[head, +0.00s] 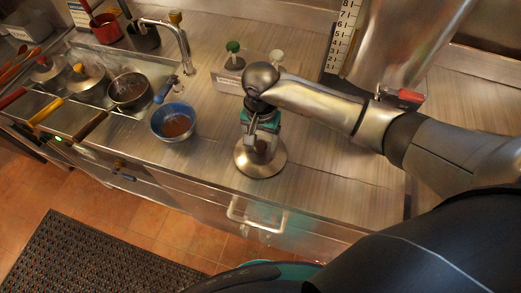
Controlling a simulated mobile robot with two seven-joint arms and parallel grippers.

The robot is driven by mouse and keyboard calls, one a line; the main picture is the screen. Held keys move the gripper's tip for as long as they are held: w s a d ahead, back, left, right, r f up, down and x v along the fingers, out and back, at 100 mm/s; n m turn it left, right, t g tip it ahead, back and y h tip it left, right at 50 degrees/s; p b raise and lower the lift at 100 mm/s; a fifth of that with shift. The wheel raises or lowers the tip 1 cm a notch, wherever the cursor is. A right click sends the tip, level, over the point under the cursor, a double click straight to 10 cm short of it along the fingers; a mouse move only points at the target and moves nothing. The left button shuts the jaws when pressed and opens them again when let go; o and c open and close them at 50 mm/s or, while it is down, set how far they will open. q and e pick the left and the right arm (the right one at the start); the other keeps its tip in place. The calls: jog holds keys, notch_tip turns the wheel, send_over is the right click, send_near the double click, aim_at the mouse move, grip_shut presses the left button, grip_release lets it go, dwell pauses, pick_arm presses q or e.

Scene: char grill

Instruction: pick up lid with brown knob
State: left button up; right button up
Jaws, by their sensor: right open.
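The lid with brown knob (267,167) is a round, shiny metal disc lying flat on the steel counter near its front edge. My right gripper (258,143) points down over the middle of the lid, with its open fingers at the knob. The fingers hide most of the knob, and I cannot tell whether they touch it. My left gripper is not in view.
A blue bowl (173,122) with brown contents stands left of the lid. Lids with a green knob (233,47) and a white knob (277,56) stand behind. Several pans, including a dark one (128,90), and a faucet (184,45) are at the left.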

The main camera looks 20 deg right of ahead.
jog(key=shift+f, duration=0.9)
grip_shut()
